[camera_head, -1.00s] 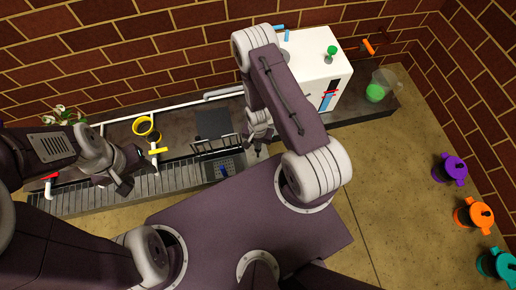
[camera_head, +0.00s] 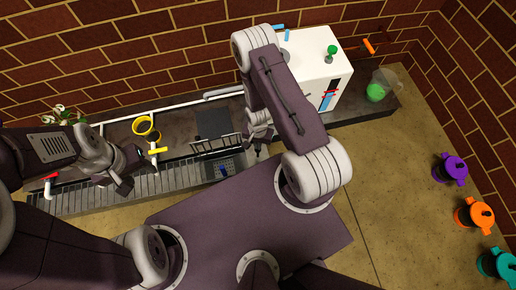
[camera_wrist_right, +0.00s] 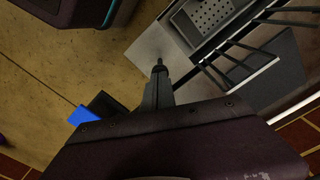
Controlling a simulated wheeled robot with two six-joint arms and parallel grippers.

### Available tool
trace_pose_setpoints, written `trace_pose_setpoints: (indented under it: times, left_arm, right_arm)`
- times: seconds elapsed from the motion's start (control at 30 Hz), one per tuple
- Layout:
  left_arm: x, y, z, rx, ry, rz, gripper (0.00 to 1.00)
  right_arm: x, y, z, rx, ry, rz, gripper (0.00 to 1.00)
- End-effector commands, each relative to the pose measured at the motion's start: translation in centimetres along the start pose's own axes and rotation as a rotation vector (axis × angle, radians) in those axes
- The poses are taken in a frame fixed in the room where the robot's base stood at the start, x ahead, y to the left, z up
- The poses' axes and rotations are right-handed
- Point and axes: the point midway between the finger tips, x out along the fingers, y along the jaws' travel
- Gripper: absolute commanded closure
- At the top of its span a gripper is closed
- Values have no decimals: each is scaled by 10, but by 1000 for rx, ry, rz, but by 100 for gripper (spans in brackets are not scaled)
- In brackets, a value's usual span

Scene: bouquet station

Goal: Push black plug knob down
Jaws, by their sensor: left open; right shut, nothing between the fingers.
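In the head view my right gripper (camera_head: 259,146) is low at the right end of the sink counter, partly hidden by my own arm. In the right wrist view its fingers (camera_wrist_right: 158,82) are shut with nothing between them. A small black knob-like piece (camera_wrist_right: 160,62) shows right at the fingertips. It looks like the black plug knob, but I cannot tell whether the fingers touch it. My left gripper (camera_head: 126,184) is open and empty over the ribbed drainboard at the left.
A perforated basin (camera_wrist_right: 208,14) and dark rack bars (camera_wrist_right: 238,45) lie beside the right gripper. A white box (camera_head: 315,65) stands to its right. A yellow-rimmed pot (camera_head: 144,127) is behind the left gripper. Purple (camera_head: 451,168), orange (camera_head: 475,215) and teal (camera_head: 496,263) containers stand far right.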

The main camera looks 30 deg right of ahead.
Motion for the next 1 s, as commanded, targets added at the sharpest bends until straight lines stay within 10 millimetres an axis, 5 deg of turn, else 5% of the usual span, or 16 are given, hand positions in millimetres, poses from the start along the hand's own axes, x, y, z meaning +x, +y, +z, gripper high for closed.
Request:
trace_pose_setpoints:
  times: [1.0]
  left_arm:
    - [31, -1, 3, 0, 0, 0, 49]
  right_arm:
    - [43, 0, 0, 0, 0, 0, 100]
